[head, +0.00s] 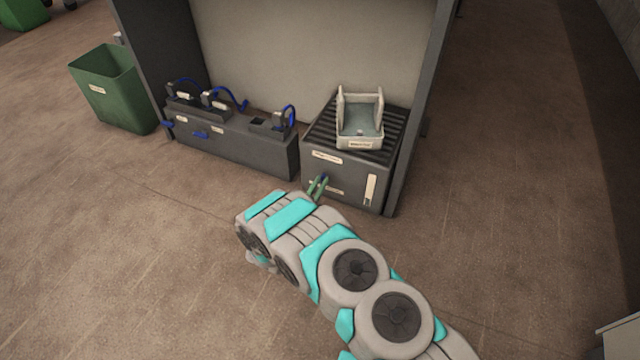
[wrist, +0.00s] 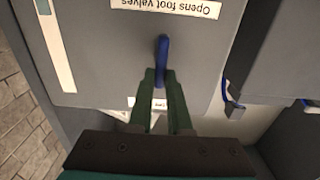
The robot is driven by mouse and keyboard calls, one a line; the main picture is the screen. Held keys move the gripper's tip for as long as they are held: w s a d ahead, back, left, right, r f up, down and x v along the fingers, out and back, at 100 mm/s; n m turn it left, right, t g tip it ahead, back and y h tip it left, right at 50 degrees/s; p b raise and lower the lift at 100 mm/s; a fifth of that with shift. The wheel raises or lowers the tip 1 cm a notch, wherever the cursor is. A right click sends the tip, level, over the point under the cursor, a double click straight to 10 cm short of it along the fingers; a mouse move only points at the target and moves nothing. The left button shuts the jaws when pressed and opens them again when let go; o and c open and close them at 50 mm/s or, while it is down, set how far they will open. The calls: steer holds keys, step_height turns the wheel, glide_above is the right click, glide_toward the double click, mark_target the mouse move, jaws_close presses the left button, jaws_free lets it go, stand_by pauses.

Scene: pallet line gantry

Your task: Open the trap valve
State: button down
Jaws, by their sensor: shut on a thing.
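A blue lever (wrist: 163,47) sticks out from the front of a grey box (wrist: 120,60). The lever also shows small in the head view (head: 324,177). My gripper (wrist: 162,80), with green fingers, is shut on the blue lever; in the head view the gripper (head: 317,188) is at the box's front face. Another label (wrist: 131,102) is partly hidden behind my fingers. I cannot tell which part is the trap valve.
A pale open tray (head: 360,141) sits on the ribbed top of the grey box (head: 378,190). Left of it is a dark low unit (head: 250,148) with blue hoses. A green bin (head: 112,95) stands far left. The floor right of the dark frame post (head: 410,130) is clear.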

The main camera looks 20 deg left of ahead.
steer(key=shift+d+r+m+p, duration=0.1)
steer(key=shift+m+p, duration=0.3)
steer(key=shift+p, duration=0.05)
steer(key=m+p, duration=0.4)
steer(key=p, duration=0.1)
steer(key=shift+d+r+m, duration=0.1)
steer(key=shift+d+m, duration=0.2)
steer(key=shift+d, duration=0.05)
steer(key=m+p, duration=0.1)
steer(key=p, duration=0.1)
steer(key=m+p, duration=0.3)
steer(key=p, duration=0.1)
steer(key=shift+s+d+f+m, duration=0.1)
steer(key=shift+d+f+m, duration=0.15)
steer(key=shift+d+m, duration=0.05)
steer(key=shift+d+f+m+p, duration=0.1)
steer(key=shift+f+m+p, duration=0.25)
steer(key=shift+m, duration=0.55)
steer(key=shift+f+m, duration=0.2)
steer(key=shift+m, duration=0.7)
steer(key=shift+f+m+b, duration=0.2)
steer(key=shift+m+b, duration=0.35)
steer(key=shift+m, duration=0.55)
steer(key=shift+m+b, duration=0.55)
steer(key=shift+m, duration=0.55)
